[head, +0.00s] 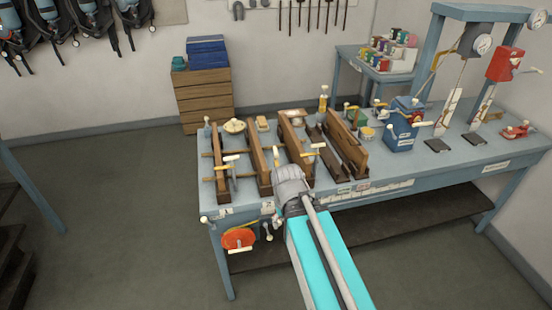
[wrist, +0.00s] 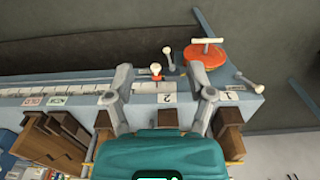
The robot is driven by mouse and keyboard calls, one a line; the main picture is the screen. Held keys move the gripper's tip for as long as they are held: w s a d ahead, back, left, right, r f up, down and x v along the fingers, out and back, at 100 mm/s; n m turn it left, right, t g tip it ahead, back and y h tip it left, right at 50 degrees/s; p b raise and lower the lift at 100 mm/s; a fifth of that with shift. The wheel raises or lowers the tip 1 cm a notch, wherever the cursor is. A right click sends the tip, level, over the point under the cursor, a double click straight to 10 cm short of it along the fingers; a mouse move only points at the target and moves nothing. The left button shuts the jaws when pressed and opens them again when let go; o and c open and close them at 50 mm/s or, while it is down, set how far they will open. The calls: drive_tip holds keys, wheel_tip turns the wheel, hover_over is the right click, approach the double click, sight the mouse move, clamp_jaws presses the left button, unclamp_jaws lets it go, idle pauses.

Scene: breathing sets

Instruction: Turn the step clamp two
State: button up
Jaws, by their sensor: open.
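In the head view, wooden bars with clamp hardware stand in a row on the blue bench, above number labels along the front edge. The label "2" (wrist: 168,98) shows in the wrist view beside a short white-tipped knob with a red base (wrist: 156,71). I cannot tell for certain which part is step clamp two. My gripper (wrist: 161,74) is open, its grey fingers on either side of the knob, with no visible contact. In the head view my arm covers part of the bench's front edge, and the fingertips are not clear.
A red-orange wheel with a white handle (head: 238,240) hangs at the bench front. The wheel (wrist: 206,54) also shows close to my gripper in the wrist view. A white-ended lever (wrist: 249,83) is beside it. A drawer stack (head: 204,99) stands behind.

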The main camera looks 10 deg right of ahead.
drive_tip(key=shift+w+d+r, duration=0.1)
drive_tip(key=shift+w, duration=0.15)
drive_tip(key=c, duration=0.4)
drive_tip(key=shift+w+d+r+m+p, duration=0.2)
drive_tip(key=shift+w+r+m+p, duration=0.15)
drive_tip(key=shift+w, duration=0.2)
drive_tip(key=shift+w+d+r+m+p, duration=0.1)
drive_tip(key=shift+w+d+m+p, duration=0.1)
drive_tip(key=shift+w+m, duration=0.3)
drive_tip(key=c, duration=0.5)
drive_tip(key=w+d+r+m+y+p, duration=0.2)
drive_tip(key=w+d+r+m+p, duration=0.2)
drive_tip(key=w+m, duration=0.3)
drive_tip(key=w, duration=0.3)
drive_tip(key=shift+w+d+r, duration=0.15)
drive_tip(key=shift+w+d, duration=0.05)
drive_tip(key=w+d+r+m+y+p, duration=0.2)
drive_tip(key=w+d+r+m+p, duration=0.2)
drive_tip(key=w+d+m, duration=0.5)
drive_tip(key=w+r+m, duration=0.1)
drive_tip(key=w, duration=0.2)
drive_tip(key=shift+r+p, duration=0.3)
